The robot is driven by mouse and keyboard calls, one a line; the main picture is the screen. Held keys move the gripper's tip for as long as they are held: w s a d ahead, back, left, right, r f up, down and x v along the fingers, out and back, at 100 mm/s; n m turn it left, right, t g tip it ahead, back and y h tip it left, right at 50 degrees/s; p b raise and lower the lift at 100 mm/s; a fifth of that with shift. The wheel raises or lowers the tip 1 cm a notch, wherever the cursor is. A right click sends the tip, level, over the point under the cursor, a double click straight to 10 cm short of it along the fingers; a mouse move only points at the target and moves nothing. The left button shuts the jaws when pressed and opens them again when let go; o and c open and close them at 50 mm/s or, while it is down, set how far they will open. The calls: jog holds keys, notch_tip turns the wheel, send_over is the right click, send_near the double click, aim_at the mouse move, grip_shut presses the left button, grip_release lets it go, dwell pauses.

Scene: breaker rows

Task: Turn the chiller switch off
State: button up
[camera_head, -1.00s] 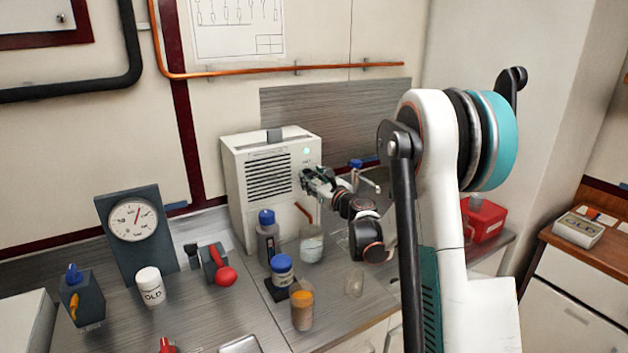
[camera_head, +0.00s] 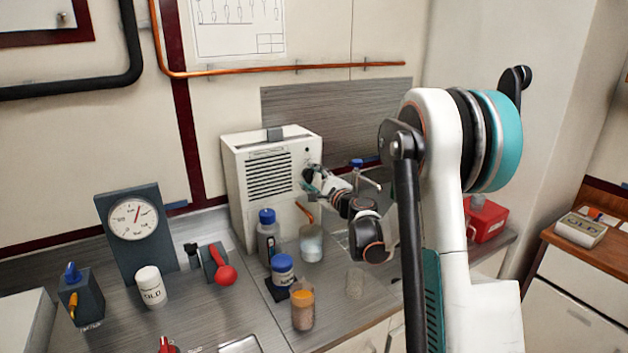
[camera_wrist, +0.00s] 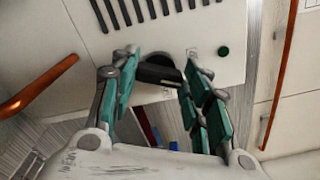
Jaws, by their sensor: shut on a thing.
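The chiller (camera_head: 237,185) is a white box with a slotted vent, standing at the back of the bench. Its black switch (camera_wrist: 158,73) shows between the green-padded fingers of my gripper (camera_wrist: 160,62) in the wrist view. My gripper (camera_head: 309,177) is shut on this switch at the right part of the chiller's front; in the head view it hides the switch. A small round lamp (camera_wrist: 223,52) beside the switch is dark green and looks unlit; in the head view the lamp (camera_head: 306,151) is also dark.
A glass beaker (camera_head: 311,243), a blue-capped bottle (camera_head: 268,238) and a blue-lidded jar (camera_head: 283,270) stand below the chiller's front. A gauge (camera_head: 133,220) and a red-handled switch (camera_head: 222,272) are to the left.

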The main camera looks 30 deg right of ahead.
jog(key=n, duration=0.5)
jog(key=shift+f+n, duration=0.15)
jog(key=shift+n, duration=0.15)
dwell(0.4)
jog(key=o, duration=1.1)
jog(key=shift+c, duration=0.2)
jog(key=s, duration=1.2)
jog(key=shift+d, duration=0.2)
